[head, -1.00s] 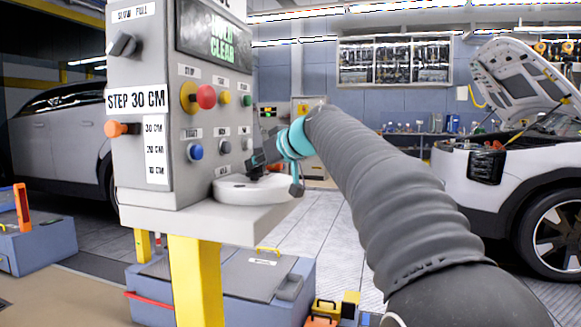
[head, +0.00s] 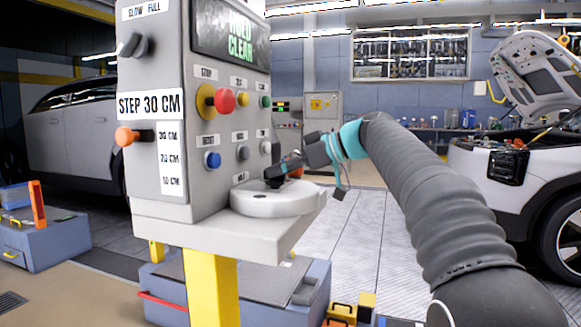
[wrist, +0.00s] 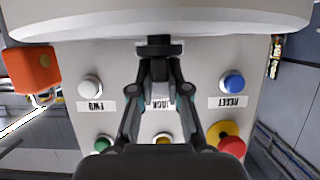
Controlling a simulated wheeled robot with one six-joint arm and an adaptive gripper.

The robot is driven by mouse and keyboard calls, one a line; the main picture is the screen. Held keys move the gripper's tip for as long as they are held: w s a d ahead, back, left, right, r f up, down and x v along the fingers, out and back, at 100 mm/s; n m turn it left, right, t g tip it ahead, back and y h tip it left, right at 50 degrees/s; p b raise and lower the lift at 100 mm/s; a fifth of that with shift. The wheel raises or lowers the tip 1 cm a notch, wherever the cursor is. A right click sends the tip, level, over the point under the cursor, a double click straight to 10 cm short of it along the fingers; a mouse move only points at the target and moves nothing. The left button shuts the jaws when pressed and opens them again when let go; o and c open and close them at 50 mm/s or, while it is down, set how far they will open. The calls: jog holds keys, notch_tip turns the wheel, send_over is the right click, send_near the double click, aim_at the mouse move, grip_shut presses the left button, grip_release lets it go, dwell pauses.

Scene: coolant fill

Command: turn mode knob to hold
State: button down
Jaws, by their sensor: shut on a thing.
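The control panel (head: 160,60) stands at the left in the head view, with a screen (head: 230,35) whose lower line reads CLEAR. A small dark knob (wrist: 159,47) shows in the wrist view, by the edge of the white round disc (wrist: 160,18). The disc (head: 275,203) sits on the panel's ledge in the head view. My gripper (wrist: 160,72) has its fingers closed together on the knob. In the head view my gripper (head: 283,172) reaches in from the right, just above the disc. The fingers hide most of the knob, and I cannot read its setting.
A red button (head: 224,100) on a yellow ring, a blue button (head: 212,159) and several others are close to my gripper. A black selector (head: 132,44) and an orange-tipped lever (head: 127,136) are on the left face. Blue-grey cases lie below.

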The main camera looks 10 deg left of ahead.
jog(key=c, duration=1.1)
grip_release()
jog(key=shift+c, duration=0.2)
jog(key=v, duration=1.2)
jog(key=shift+w, duration=0.1)
